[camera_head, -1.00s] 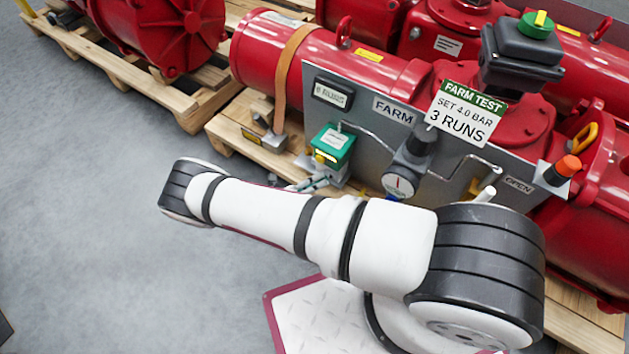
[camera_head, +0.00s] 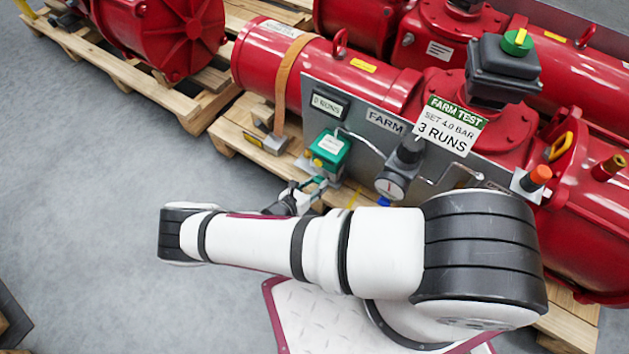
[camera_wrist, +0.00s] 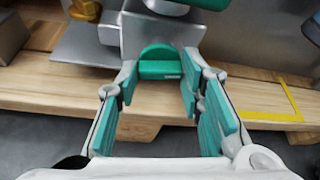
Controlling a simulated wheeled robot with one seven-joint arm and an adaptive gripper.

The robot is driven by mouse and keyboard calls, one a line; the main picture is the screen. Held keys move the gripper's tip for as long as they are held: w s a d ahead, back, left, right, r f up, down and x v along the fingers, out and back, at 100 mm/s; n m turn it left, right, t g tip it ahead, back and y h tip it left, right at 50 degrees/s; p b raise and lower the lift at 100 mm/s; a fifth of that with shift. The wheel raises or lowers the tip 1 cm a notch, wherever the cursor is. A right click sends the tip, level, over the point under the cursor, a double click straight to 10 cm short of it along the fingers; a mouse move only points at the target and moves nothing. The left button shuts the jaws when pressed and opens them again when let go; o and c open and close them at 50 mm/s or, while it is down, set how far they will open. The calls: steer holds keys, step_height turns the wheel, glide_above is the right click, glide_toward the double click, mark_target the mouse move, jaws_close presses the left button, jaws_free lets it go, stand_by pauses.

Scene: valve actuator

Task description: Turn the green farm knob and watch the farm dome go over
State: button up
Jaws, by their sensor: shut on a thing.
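The green knob (camera_wrist: 160,66) is in the wrist view, on the front of a grey metal block. My gripper (camera_wrist: 158,88) has its teal-padded fingers on either side of it, closed on it near the tips. In the head view my gripper (camera_head: 318,184) is small and partly hidden by my arm, just below the green-topped unit (camera_head: 328,147) beside the FARM panel (camera_head: 372,140). The knob itself is hard to make out there. The farm dome (camera_head: 517,42) is green with a yellow bar, on a black box (camera_head: 500,72) at upper right.
A FARM TEST sign (camera_head: 450,125) and an orange-capped part (camera_head: 540,175) stand rightward. Wooden pallets (camera_head: 228,137) carry red actuators. Grey floor at left is clear.

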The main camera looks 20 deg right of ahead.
steer(key=shift+s+d+m+t+y+p, duration=0.15)
steer(key=shift+m+t+y+p, duration=0.2)
steer(key=shift+m+p, duration=0.4)
steer(key=o, duration=1.2)
steer(key=shift+c, duration=0.2)
